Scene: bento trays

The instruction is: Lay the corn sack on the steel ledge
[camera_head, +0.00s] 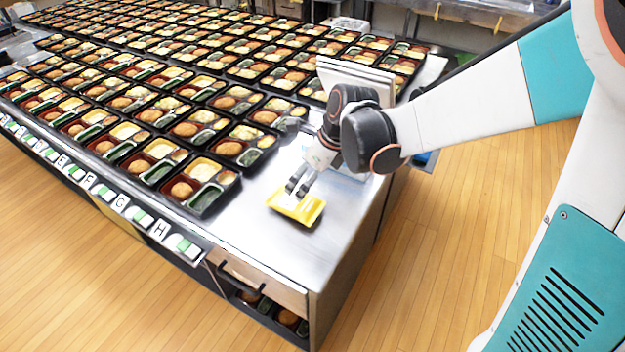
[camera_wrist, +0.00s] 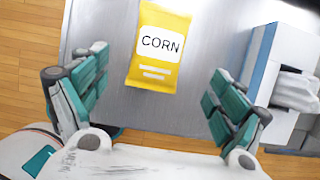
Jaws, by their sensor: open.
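The yellow corn sack (camera_head: 297,207) lies on the bare steel top (camera_head: 275,245) at the near right end of the long counter. In the wrist view the sack (camera_wrist: 160,60) lies flat with its CORN label up, between and a little beyond my spread fingers. My gripper (camera_head: 300,187) is open, just above the sack's far edge in the head view. The fingers look apart from the sack in the wrist view. I cannot tell which surface is the steel ledge apart from this steel top.
Rows of filled bento trays (camera_head: 214,203) cover the counter to the left of the sack. A white upright panel or box (camera_head: 352,72) stands behind my wrist. The counter's right edge is close, with wooden floor (camera_head: 445,250) beyond it. Letter labels run along the front edge.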

